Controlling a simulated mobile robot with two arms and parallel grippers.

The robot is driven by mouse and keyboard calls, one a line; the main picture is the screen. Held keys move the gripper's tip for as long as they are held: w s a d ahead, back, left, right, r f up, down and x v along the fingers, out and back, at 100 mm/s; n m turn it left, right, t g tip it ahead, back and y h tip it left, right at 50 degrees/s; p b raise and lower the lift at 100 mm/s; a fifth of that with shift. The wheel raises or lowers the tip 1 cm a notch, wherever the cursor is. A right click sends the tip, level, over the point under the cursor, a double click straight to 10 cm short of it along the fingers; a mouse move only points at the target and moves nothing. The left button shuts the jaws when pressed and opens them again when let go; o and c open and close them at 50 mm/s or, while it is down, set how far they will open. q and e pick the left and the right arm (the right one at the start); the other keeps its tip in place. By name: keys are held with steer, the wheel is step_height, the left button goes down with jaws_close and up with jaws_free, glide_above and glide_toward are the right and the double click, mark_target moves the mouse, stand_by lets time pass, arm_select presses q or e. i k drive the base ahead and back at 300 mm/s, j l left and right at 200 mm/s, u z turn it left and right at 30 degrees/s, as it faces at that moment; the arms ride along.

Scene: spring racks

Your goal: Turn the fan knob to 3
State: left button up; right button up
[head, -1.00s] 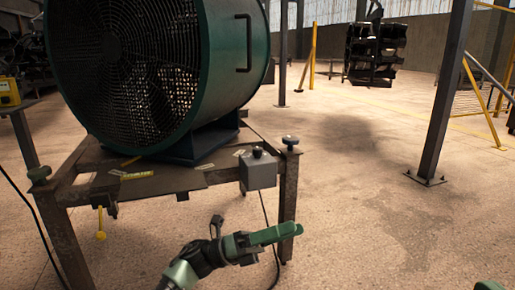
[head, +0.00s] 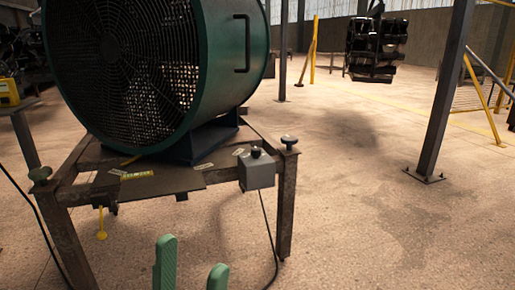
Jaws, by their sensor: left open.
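A large dark green drum fan (head: 222,75) with a round grille stands on a rusty metal table. A small grey control box (head: 257,175) is fixed at the table's front right corner. A black fan knob (head: 256,152) sits on top of the box; its setting is too small to read. My left gripper (head: 191,272) shows at the bottom edge as two upright green fingers, apart, with nothing between them. It is below and to the left of the box, not touching it. My right gripper is out of view.
The metal table (head: 155,186) has a knobbed post (head: 289,142) just right of the box. A cable hangs from the box to the floor. A yellow hanging piece (head: 101,225) is at the table's left front. A steel column (head: 443,100) stands at right; the floor between is clear.

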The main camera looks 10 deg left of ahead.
mark_target(256, 152)
steer(key=i+l, duration=0.55)
steer(key=l, duration=0.2)
steer(key=i+l+u, duration=0.1)
steer(key=i+l, duration=0.2)
steer(key=l, duration=0.1)
